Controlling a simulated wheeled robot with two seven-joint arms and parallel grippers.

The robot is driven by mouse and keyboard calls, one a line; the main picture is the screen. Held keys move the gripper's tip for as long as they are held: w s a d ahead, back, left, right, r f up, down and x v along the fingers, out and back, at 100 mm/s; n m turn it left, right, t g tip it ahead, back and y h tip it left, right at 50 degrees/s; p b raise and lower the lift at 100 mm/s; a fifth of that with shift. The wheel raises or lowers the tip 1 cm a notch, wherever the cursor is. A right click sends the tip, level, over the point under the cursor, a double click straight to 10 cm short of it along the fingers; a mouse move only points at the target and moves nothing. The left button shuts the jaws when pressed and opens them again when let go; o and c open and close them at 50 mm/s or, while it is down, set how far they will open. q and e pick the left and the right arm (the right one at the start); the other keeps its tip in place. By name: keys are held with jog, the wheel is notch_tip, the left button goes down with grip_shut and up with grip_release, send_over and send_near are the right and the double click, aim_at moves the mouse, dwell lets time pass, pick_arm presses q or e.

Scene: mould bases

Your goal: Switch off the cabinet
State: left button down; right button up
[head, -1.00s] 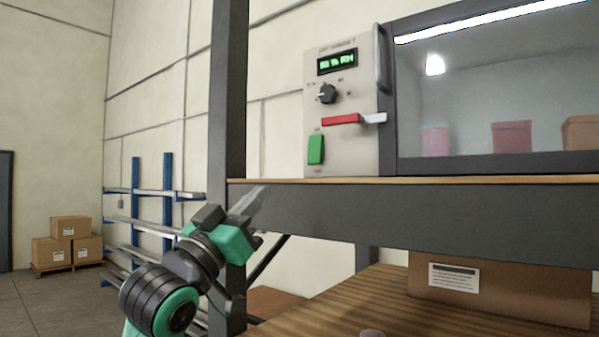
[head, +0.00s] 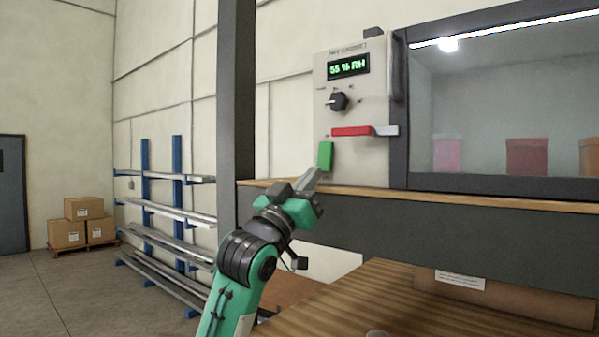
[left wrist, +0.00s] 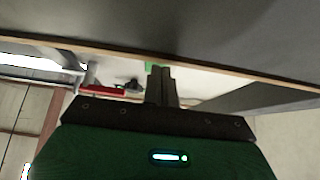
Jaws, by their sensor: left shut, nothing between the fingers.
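The cabinet (head: 350,115) stands on a shelf, its control panel facing me. The panel has a lit green display (head: 348,66) reading 55 % RH, a black knob (head: 338,102), a red lever handle (head: 352,131) lying horizontally and a green switch (head: 325,156) low on its left side. My left gripper (head: 313,176) is shut and empty, its tip just below and left of the green switch; I cannot tell if they touch. In the left wrist view the fingers (left wrist: 160,85) point toward a bit of green, with the red handle (left wrist: 103,90) to the left. My right gripper is not in view.
The shelf edge (head: 420,200) runs just beside my left gripper. A dark post (head: 237,90) stands left of the panel. A cardboard box (head: 500,295) lies on the lower wooden shelf. A metal rack (head: 165,215) and boxes on a pallet are farther left.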

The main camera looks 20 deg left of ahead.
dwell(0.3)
pick_arm(q)
jog(key=b, duration=0.1)
jog(key=w+t+b, duration=0.1)
jog(key=shift+w+d+f+b, duration=0.15)
jog(key=shift+d+f+b, duration=0.1)
jog(key=shift+f+b, duration=0.15)
jog(key=shift+w, duration=0.1)
dwell(0.3)
